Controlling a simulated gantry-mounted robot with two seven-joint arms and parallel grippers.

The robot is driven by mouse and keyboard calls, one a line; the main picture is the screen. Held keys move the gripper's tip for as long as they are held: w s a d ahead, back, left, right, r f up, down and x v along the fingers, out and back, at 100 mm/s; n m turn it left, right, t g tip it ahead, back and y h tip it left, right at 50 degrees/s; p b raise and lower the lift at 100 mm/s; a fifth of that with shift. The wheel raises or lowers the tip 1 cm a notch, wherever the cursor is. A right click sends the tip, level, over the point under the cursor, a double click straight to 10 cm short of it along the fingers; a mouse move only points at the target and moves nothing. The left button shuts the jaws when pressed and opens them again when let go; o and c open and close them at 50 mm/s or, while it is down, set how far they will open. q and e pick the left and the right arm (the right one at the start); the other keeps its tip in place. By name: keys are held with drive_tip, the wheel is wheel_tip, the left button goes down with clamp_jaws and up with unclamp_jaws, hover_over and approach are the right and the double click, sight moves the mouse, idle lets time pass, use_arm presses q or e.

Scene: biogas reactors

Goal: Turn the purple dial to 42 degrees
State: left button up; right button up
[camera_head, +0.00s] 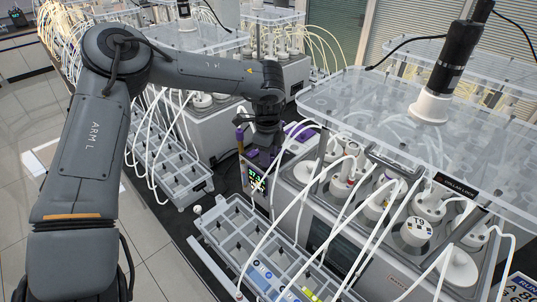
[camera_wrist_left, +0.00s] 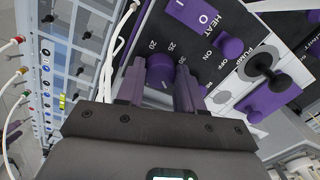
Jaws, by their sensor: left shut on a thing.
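The purple dial (camera_wrist_left: 160,71) is a round knob with a light pointer mark, in the upper middle of the left wrist view. Scale numbers, including 20 and 30, are printed around it. My left gripper (camera_wrist_left: 160,88) has one purple finger on each side of the dial and is shut on it. In the head view my left gripper (camera_head: 257,152) reaches down to the control unit, and the dial is hidden there. The dial's exact reading is too small to tell. My right gripper is in neither view.
A lit display (camera_head: 257,180) faces front. Racks with white tubing (camera_head: 245,235) and a reactor bath with bottles (camera_head: 416,232) crowd the area.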

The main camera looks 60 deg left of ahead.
use_arm(q)
drive_tip(key=m, duration=0.4)
drive_tip(key=shift+m+p, duration=0.3)
drive_tip(key=shift+m, duration=0.1)
idle(0.4)
drive_tip(key=o, duration=1)
drive_tip(key=shift+o, duration=0.2)
wheel_tip(320, 180, up, 11)
drive_tip(key=shift+s, duration=0.3)
